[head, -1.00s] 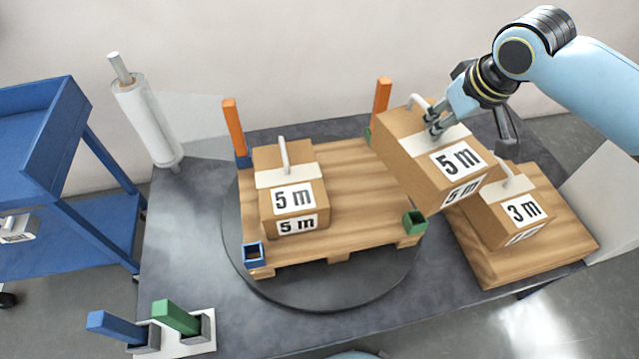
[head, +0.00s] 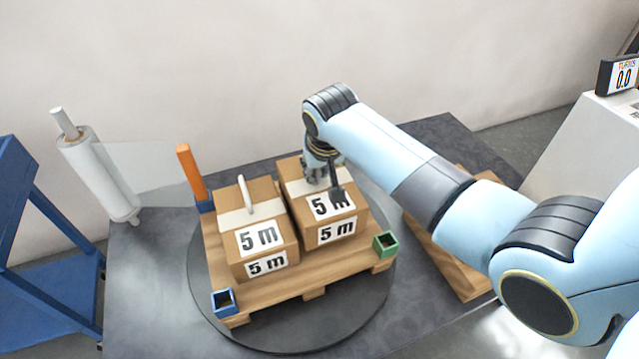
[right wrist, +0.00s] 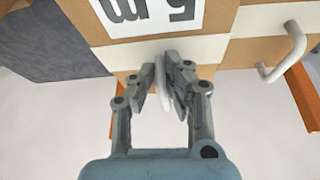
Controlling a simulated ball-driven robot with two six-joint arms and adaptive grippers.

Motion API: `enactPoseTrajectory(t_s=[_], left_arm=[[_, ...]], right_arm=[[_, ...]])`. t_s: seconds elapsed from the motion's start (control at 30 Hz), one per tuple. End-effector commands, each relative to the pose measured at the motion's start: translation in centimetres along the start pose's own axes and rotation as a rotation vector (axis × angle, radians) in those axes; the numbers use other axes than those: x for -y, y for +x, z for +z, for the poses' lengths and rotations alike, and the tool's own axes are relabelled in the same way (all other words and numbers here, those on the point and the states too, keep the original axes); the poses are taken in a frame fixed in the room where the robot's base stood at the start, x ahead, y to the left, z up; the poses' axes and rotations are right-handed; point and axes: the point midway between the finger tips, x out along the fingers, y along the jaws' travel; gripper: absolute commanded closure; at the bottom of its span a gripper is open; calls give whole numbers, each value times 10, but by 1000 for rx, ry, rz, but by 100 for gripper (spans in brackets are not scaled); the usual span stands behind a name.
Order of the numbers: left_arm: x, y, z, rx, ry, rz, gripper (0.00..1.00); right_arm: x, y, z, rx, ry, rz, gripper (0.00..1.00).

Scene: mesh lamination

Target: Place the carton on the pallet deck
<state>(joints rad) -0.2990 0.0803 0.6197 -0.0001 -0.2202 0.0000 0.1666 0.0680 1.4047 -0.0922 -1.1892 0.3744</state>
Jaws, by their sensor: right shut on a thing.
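The carton (head: 345,218), brown with "5 m" labels, is beside another "5 m" carton (head: 265,240) over the wooden pallet deck (head: 330,268). It sits on the deck or just above it; I cannot tell which. My right gripper (head: 322,180) is above the carton, shut on its white handle. In the right wrist view the fingers (right wrist: 165,80) close on the handle (right wrist: 164,92). The second carton's handle (right wrist: 285,52) shows there too. My left gripper is not in view.
The pallet stands on a dark round turntable (head: 215,312). A blue socket (head: 224,301) and a green socket (head: 385,244) are at its front corners, with an orange post (head: 192,172) at the back left. A white film roll (head: 100,175) stands left. My right arm hides much of the side pallet.

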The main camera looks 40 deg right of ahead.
Motion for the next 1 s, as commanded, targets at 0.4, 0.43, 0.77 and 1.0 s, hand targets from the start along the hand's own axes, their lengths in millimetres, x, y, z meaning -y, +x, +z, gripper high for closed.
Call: enactPoseTrajectory(t_s=[0.4, 0.43, 0.77, 1.0], left_arm=[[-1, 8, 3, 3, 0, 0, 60], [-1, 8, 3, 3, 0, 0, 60], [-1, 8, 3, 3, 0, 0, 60], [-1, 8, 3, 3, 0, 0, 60]], right_arm=[[0, 30, 13, -1, 0, -1, 100], [0, 30, 13, 0, 0, -1, 100], [0, 32, 15, 2, 0, 0, 68], [0, 32, 15, 2, 0, 0, 65]])
